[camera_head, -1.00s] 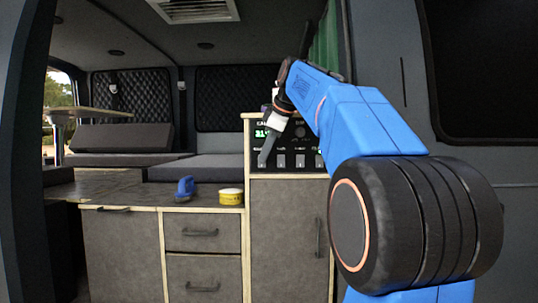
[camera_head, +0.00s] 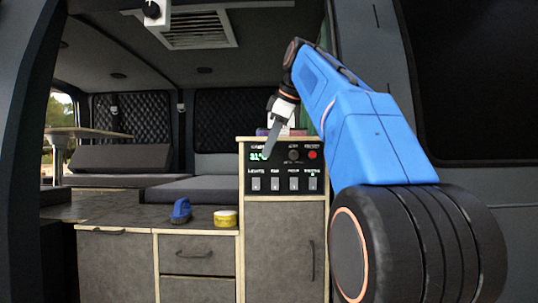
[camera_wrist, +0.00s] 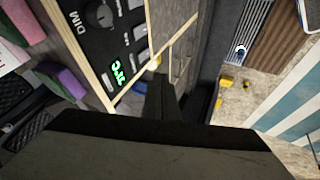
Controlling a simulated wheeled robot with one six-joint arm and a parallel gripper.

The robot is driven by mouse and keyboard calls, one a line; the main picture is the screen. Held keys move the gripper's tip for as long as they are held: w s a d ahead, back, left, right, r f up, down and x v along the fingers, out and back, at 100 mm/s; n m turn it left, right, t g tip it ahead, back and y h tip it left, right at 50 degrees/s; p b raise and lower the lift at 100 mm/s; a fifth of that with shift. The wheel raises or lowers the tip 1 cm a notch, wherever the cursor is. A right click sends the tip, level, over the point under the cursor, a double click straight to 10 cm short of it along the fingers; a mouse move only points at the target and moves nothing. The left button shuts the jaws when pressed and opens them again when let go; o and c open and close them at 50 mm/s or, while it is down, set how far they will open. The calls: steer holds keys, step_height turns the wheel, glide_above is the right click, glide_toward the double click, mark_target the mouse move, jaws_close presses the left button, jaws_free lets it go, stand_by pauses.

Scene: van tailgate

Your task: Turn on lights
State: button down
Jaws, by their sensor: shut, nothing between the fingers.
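The black control panel (camera_head: 285,170) is on the wooden cabinet at the van's opening. The switch under the LIGHTS label (camera_head: 255,184) is the leftmost in its lower row; whether it is on or off is too small to tell. Above it is a green digital display (camera_head: 259,156). My gripper (camera_head: 268,155) is shut and empty, pointing down in front of the panel at display height, above the switch row. In the wrist view my gripper (camera_wrist: 162,85) is a dark shape below the panel (camera_wrist: 88,42), which appears tilted; the LIGHTS switch cannot be made out there.
A dark knob (camera_head: 294,155) and a red button (camera_head: 312,155) sit on the panel's upper row. A blue object (camera_head: 181,211) and a yellow round tin (camera_head: 225,218) stand on the lower counter (camera_head: 120,220). Small items lie on the cabinet top behind my gripper.

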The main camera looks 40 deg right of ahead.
mark_target(259, 179)
steer(key=shift+s, duration=0.1)
steer(key=shift+a+f, duration=0.15)
steer(key=shift+f, duration=0.55)
steer(key=x, duration=0.3)
steer(key=d+x, duration=0.1)
steer(key=x, duration=0.3)
steer(key=w+x, duration=0.1)
steer(key=x, duration=0.3)
steer(key=shift+w+d+r, duration=0.1)
steer(key=shift+d+r, duration=0.1)
steer(key=shift+d, duration=0.05)
steer(key=shift+w+d, duration=0.5)
steer(key=shift+w, duration=0.15)
